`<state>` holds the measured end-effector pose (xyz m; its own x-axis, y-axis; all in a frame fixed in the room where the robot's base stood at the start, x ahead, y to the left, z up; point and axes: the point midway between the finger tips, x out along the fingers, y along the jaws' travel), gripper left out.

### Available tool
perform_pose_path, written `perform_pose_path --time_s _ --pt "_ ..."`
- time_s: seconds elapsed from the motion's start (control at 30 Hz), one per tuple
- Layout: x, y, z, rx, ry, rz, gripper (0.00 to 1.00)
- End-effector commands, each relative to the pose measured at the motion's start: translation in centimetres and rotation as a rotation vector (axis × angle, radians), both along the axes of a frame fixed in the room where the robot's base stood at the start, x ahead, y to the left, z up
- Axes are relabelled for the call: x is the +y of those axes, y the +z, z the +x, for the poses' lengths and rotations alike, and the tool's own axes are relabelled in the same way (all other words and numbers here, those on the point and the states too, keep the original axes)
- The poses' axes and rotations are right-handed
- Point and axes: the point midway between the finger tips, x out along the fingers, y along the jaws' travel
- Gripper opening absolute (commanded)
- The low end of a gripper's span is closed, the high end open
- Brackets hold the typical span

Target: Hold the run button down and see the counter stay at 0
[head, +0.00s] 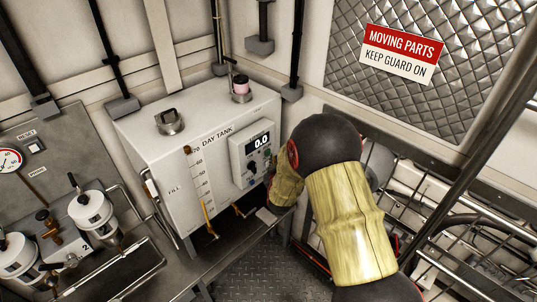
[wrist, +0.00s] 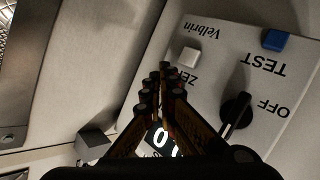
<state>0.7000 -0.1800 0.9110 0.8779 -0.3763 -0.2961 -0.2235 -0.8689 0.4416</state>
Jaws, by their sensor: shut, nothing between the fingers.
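The meter unit (head: 241,153) is a pale box on the front of the white day tank (head: 171,182). The wrist view shows a white button (wrist: 189,56) by a partly covered label beginning "ZE", a blue button (wrist: 276,40) by TEST, and a black knob (wrist: 237,108) by OFF. No button labelled run is readable. My gripper (wrist: 165,76) is shut and empty, its tips over the panel close to the white button; contact cannot be told.
A mesh guard with a warning sign (head: 402,54) is at the upper right, with rails and pipes below it. A gauge (head: 9,160) and filter canisters (head: 93,212) stand left. A pink-banded fitting (head: 241,86) rises from the tank top. The grated floor (head: 262,274) is clear.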

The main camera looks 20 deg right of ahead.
Motion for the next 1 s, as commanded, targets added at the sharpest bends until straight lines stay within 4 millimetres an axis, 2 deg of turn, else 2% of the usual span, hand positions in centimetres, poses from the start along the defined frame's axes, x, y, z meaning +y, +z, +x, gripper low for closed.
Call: perform_pose_path --time_s 0.27,0.8,1.0 --pt "-0.2 0.0 -0.5 -0.001 -0.002 -0.001 0.0" --pt "-1.7 0.1 -4.6 -0.001 0.0 -0.001 0.0" --pt "-1.7 0.0 -4.7 -0.001 0.0 0.0 0.0"
